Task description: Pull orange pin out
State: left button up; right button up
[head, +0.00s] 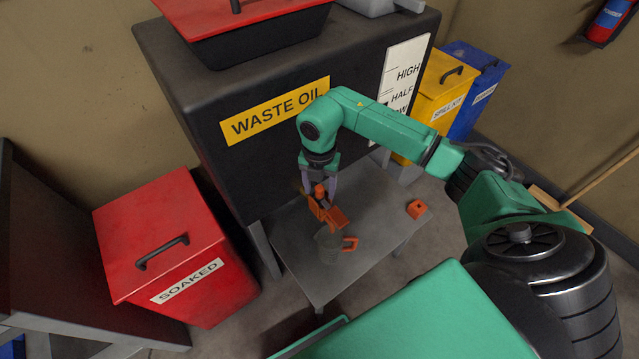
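My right gripper (319,192) points down in front of the black waste oil tank (283,165), at the tank's lower front. Its two grey fingers stand apart on either side of a small upright orange piece (320,191), which looks like the pin. I see a gap beside the piece, so the fingers look open around it. Below it is a larger orange fitting (334,217), partly hidden by the fingers. My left gripper is not in view.
Below the fitting, a grey metal table (369,226) bears a grey cup (327,246) with an orange handle and a loose orange block (416,209). A red "SOAKED" bin (215,245) stands at left. Yellow (446,82) and blue (481,95) bins stand at back right.

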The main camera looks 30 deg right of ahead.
grip_shut()
jog(key=shift+r+p, duration=0.9)
jog(key=shift+r, duration=0.25)
jog(key=shift+r+p, duration=0.45)
jog(key=shift+r, duration=0.15)
jog(key=shift+r+p, duration=2.3)
jog(key=shift+r, duration=0.75)
jog(key=shift+f, duration=0.1)
